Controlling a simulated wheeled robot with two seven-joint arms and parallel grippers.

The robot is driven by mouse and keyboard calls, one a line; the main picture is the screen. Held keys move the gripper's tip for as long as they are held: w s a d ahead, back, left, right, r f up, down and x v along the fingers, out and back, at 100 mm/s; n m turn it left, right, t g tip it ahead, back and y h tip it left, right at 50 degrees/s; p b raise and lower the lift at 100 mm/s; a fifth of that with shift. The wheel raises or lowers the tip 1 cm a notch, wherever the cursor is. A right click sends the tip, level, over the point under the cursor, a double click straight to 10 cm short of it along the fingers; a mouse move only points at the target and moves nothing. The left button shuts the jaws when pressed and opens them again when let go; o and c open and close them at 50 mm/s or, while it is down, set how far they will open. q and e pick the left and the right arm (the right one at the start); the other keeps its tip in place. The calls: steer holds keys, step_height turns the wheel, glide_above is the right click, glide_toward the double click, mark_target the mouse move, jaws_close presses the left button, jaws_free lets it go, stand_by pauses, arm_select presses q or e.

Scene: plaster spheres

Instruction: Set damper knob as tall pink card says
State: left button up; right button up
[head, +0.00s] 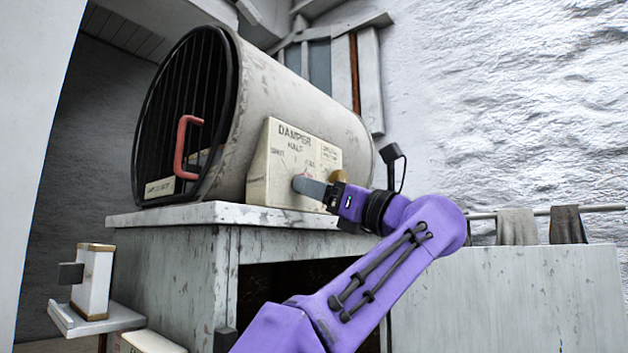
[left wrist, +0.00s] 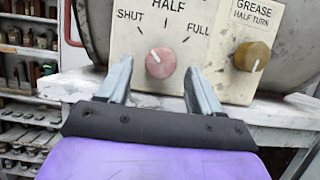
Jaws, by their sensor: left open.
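The damper knob (left wrist: 160,63) is a round pinkish-red knob on a cream panel (left wrist: 120,45) marked SHUT, HALF and FULL. Its white pointer line tilts up and left, toward the SHUT side. My left gripper (left wrist: 158,68) is open, with one finger on each side of the knob in the picture; I cannot tell whether they touch it. In the head view, my left gripper (head: 298,184) is at the panel face and mostly hides the knob. No tall pink card shows in either view. My right gripper is out of view.
A brass knob (left wrist: 252,56) marked GREASE HALF TURN sits just right of the damper knob. The panel is on a large drum (head: 300,100) with a red handle (head: 187,145), standing on a worn bench (head: 170,213). Shelves of small items (left wrist: 30,75) are at left.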

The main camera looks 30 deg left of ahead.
arm_select(q)
steer(key=shift+x, duration=0.75)
steer(key=c, duration=1.1)
steer(key=shift+o, duration=0.2)
steer(key=shift+m+t, duration=0.4)
steer(key=shift+m, duration=0.1)
steer(key=m+t+h, duration=0.2)
steer(key=m, duration=0.5)
steer(key=m+t+h, duration=0.2)
steer(key=m, duration=0.5)
steer(key=s+r+m+t+h, duration=0.1)
steer(key=m+h, duration=0.1)
steer(key=m, duration=0.5)
steer(key=shift+t, duration=0.4)
steer(key=shift+m, duration=0.4)
